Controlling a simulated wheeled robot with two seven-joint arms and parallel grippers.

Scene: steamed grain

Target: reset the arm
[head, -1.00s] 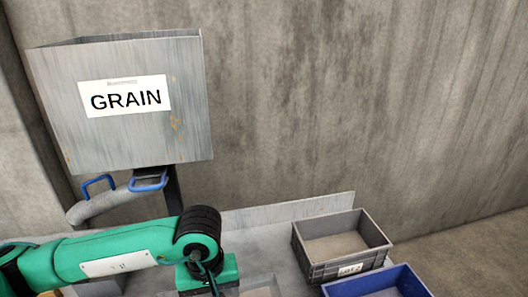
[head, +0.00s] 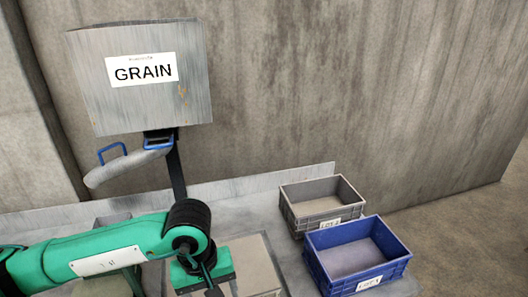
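My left arm, green with a black wrist joint, reaches in from the left across the lower part of the head view. Its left gripper (head: 212,291) points down at the bottom edge. Only a dark upper part of it shows, and its fingers are cut off by the frame, so I cannot tell whether it is open or holds anything. My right arm and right gripper are not in view.
A metal grain hopper (head: 200,105) with a GRAIN label and blue handles stands at the back left. A grey crate (head: 290,215) and a blue crate (head: 318,268), both looking empty, stand on the worktop (head: 235,213) to the right. A concrete wall is behind.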

